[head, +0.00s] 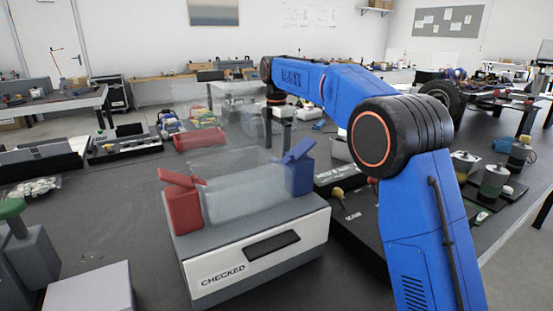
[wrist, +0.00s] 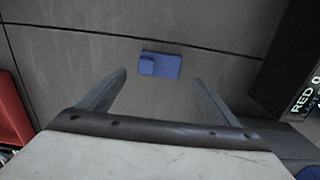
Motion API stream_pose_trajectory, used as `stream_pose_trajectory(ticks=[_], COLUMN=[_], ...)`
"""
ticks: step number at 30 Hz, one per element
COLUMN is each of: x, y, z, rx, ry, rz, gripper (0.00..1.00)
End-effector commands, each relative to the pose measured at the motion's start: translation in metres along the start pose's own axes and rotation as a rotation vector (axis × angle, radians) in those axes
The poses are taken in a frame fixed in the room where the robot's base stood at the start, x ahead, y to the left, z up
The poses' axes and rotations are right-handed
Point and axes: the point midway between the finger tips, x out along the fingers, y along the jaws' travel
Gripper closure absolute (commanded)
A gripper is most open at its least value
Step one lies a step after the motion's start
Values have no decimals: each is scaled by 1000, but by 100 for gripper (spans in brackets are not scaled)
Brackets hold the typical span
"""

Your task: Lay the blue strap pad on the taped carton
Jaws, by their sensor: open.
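A small blue strap pad (wrist: 161,65) lies flat on a dark grey surface in the wrist view, with a raised block on its left part. My gripper (wrist: 160,77) is open and empty, its two fingers spread on either side below the pad in the picture. The pad sits beyond the fingertips and is not held. In the head view my blue arm reaches forward to the back of the bench, and the gripper's fingers cannot be made out there. I cannot pick out a taped carton in either view.
A grey-white unit labelled CHECKED (head: 258,262) carries red (head: 184,205) and blue (head: 299,172) blocks and clear panels. A red tray (head: 200,138) lies behind it. A black panel with lettering (wrist: 296,75) stands at the wrist view's right. A pale box (head: 92,290) is front left.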

Motion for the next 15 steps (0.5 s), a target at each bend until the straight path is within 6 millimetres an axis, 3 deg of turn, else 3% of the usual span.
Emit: stream_pose_trajectory(ticks=[6,11,15], x=[-36,-51,-57], y=[1,1,-1], z=[0,0,0], rx=[0,0,22], ry=[0,0,0], rz=[1,0,4], gripper=[16,16,49])
